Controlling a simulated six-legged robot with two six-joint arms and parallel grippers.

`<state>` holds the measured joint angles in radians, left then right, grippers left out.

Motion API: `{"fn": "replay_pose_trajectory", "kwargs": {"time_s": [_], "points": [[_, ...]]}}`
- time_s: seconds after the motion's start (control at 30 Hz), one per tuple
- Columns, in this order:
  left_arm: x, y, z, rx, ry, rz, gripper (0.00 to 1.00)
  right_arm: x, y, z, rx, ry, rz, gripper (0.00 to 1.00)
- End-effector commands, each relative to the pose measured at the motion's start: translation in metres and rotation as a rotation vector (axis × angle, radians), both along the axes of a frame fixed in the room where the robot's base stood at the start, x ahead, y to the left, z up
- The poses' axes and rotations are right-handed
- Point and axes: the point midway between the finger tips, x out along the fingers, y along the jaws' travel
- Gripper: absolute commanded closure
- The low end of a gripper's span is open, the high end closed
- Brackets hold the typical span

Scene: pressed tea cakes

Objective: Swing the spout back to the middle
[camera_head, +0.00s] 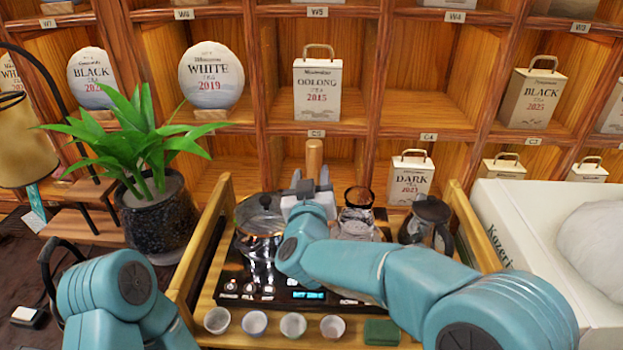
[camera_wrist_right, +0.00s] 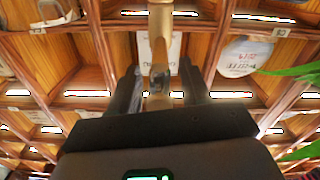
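The spout (camera_head: 314,158) shows as a light wooden-coloured upright post behind the tea stove, near the middle of the tray. Its lower part is hidden behind my right gripper (camera_head: 312,190). In the right wrist view the spout (camera_wrist_right: 160,45) runs down between the two dark fingers of the right gripper (camera_wrist_right: 160,88). Gaps show on both sides of it, so the gripper looks open around it. A glass kettle (camera_head: 258,218) stands left of the gripper on the black stove panel (camera_head: 240,292). My left arm shows at lower left; its gripper is not visible.
A glass pitcher (camera_head: 357,218) and a dark-lidded pot (camera_head: 428,215) stand close to the right of my gripper. Several small cups (camera_head: 254,323) and a green block (camera_head: 381,332) line the tray's front. A potted plant (camera_head: 155,215) is at left, a white box (camera_head: 530,230) at right.

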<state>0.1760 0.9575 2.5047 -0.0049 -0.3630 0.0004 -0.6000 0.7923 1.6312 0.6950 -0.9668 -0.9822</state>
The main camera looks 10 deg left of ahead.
Motion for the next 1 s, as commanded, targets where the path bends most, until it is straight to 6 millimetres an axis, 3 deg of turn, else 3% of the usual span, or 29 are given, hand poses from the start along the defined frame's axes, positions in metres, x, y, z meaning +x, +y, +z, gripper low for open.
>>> {"fn": "replay_pose_trajectory", "kwargs": {"time_s": [0.2,0.33,0.8,1.0], "points": [[0.0,0.0,0.0,0.0,0.0,0.0,1.0,-0.001,0.0,-0.001,0.001,0.003,0.001,0.53],[0.0,0.0,-0.004,0.0,0.0,0.0,1.0,-0.014,0.0,-0.002,0.002,0.003,0.003,0.53],[0.0,0.0,-0.019,0.0,0.0,0.0,1.0,-0.13,-0.005,-0.001,0.0,0.001,0.005,0.53],[0.0,0.0,-0.021,0.0,0.0,0.0,1.0,-0.157,-0.007,-0.001,0.0,0.001,0.003,0.53]]}}
